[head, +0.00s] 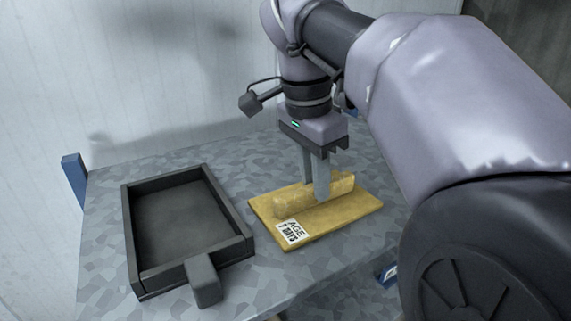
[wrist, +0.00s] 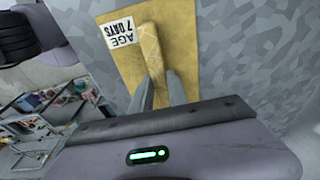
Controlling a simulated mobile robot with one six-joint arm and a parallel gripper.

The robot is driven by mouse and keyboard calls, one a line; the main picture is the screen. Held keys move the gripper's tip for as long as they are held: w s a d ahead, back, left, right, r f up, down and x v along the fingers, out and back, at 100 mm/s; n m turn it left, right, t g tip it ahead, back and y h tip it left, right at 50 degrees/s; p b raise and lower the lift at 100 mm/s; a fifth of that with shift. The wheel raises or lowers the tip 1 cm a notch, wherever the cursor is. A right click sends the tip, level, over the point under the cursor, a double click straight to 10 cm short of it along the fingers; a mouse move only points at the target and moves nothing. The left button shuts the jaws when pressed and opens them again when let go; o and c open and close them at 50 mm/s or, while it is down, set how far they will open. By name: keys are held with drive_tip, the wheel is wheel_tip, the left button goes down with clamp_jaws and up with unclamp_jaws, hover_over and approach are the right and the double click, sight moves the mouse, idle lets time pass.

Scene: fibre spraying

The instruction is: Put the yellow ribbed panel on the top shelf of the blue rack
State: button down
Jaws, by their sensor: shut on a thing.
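The yellow ribbed panel (head: 345,209) lies flat on a grey mottled shelf, with a raised rib along its middle and a white label reading "AGE 7 DAYS". It also shows in the wrist view (wrist: 182,28). My gripper (head: 318,198) points down over the panel, and its two fingers are shut on the rib. In the wrist view my gripper's fingers (wrist: 160,92) stand on either side of the rib. The grey shelf (head: 225,292) has blue posts at its corners, one at the left (head: 74,180). I cannot tell whether the panel is lifted off the surface.
A black open tray (head: 130,235) with a grey block-like handle sits left of the panel on the same surface, a small gap away. A pale wall (head: 60,60) stands behind. In the wrist view, a cluttered shelf unit (wrist: 35,125) shows at the lower left.

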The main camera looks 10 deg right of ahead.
sight(306, 187)
drive_tip(key=c, duration=1.3)
unclamp_jaws()
drive_tip(key=shift+w+f, duration=0.15)
drive_tip(key=shift+w, duration=0.2)
drive_tip(key=shift+s, duration=0.1)
drive_tip(key=shift+s, duration=0.1)
drive_tip(key=r+p, duration=0.2)
drive_tip(key=r, duration=0.2)
drive_tip(key=a+r+p, duration=0.1)
drive_tip(key=r+p, duration=0.1)
drive_tip(key=r, duration=0.2)
drive_tip(key=r+p, duration=0.1)
drive_tip(key=r, duration=0.3)
drive_tip(key=shift+s+a+r+p, duration=0.2)
drive_tip(key=shift+a+p, duration=0.1)
drive_tip(key=shift+p, duration=0.1)
drive_tip(key=shift+f, duration=0.1)
